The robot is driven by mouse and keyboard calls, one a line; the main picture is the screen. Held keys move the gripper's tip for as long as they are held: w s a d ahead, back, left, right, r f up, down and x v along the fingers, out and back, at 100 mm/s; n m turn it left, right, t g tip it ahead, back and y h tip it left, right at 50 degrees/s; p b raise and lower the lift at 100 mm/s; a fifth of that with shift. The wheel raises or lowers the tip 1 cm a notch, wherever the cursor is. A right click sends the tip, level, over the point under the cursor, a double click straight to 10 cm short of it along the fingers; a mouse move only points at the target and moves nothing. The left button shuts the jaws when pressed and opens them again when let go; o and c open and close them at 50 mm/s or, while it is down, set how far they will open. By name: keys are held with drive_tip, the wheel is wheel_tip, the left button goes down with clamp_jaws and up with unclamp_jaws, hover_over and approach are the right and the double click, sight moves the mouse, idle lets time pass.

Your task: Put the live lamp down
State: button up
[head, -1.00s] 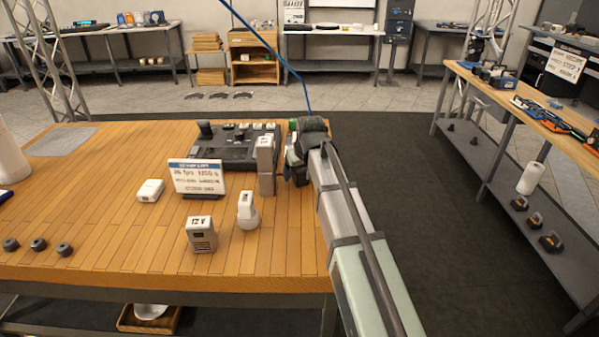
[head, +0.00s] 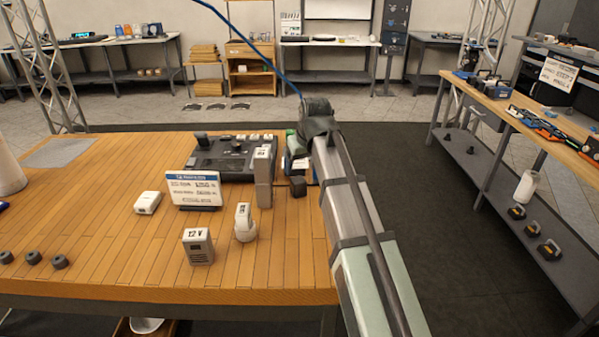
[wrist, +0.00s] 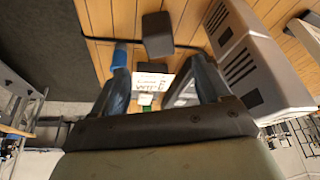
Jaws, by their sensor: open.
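My gripper (wrist: 162,68) is open in the wrist view, with nothing held between its fingers. In the head view my wrist is above the far right part of the wooden table (head: 120,262), and the fingers are hidden behind it. A small dark block (head: 298,187) stands on the table below my wrist; a dark block (wrist: 157,35) also shows beyond the fingertips in the wrist view. I cannot tell which thing is the live lamp; no lit lamp shows.
A tall grey block (head: 263,182), a black control panel (head: 222,158), a lettered sign (head: 194,189), a 12 V box (head: 198,247) and a white rounded device (head: 244,222) stand left of my arm.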

drive_tip(key=shift+v, duration=1.1)
